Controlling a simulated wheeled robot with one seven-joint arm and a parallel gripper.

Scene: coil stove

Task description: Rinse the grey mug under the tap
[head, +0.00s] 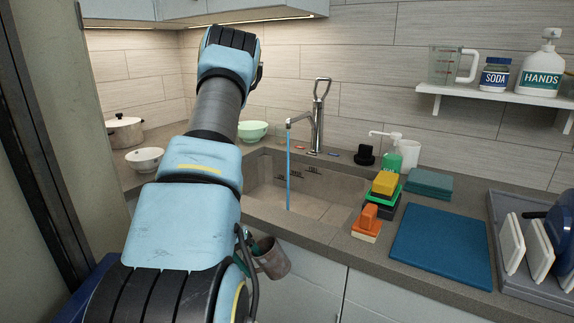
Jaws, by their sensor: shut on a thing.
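The grey mug (273,260) hangs in front of the counter's front edge, below the sink's rim, and looks tilted. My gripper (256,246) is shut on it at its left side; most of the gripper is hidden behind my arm. The metal tap (316,125) stands at the back of the sink. A blue stream of water (288,180) runs from its spout down into the sink basin (262,195). The mug is outside the basin, nearer to me, and apart from the water. The inside of the mug cannot be made out.
A blue mat (442,243) and a dish rack (505,285) lie further right. White (145,160) and green (252,131) bowls and a pot (125,131) stand left. The basin looks empty.

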